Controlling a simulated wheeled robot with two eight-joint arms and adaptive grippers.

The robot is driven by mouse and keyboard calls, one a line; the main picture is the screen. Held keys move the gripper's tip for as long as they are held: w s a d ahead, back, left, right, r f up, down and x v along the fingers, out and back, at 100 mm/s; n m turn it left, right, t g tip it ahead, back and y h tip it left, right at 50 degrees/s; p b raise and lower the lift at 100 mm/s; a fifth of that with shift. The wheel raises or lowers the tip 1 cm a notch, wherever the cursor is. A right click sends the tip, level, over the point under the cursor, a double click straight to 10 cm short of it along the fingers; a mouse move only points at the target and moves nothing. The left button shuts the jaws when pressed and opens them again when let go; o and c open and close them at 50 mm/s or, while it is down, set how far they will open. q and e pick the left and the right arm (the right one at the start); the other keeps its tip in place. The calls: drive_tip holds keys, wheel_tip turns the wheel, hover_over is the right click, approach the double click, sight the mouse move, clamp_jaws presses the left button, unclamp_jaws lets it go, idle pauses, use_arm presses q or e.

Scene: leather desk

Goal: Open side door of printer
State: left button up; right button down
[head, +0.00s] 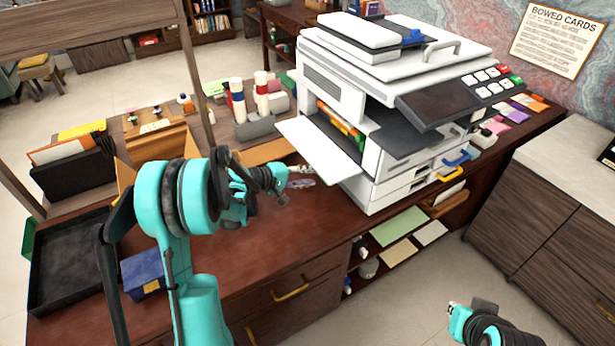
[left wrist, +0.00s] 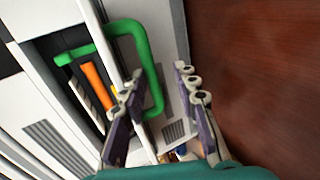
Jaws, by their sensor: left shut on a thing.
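The white printer (head: 375,75) stands on the dark red desk. Its side door (head: 318,147) stands out from the left side, showing orange and green parts inside. In the left wrist view a green handle (left wrist: 152,62) crosses the white door panel. My left gripper (head: 281,190) is below and left of the door in the head view. The contact is hidden in the head view.
Bottles (head: 261,92) and boxes stand at the desk's back left. A black tray (head: 70,262) and a blue box (head: 143,270) are at the front left. A control panel (head: 440,103) juts from the printer's front. The desk front below the gripper is clear.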

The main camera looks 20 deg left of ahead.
use_arm(q)
drive_tip(key=shift+d+f, duration=0.15)
drive_tip(key=shift+d, duration=0.1)
drive_tip(key=v, duration=1.2)
drive_tip(key=shift+a, duration=0.2)
use_arm(e)
drive_tip(key=shift+w+d+f, duration=0.15)
drive_tip(key=shift+w, duration=0.2)
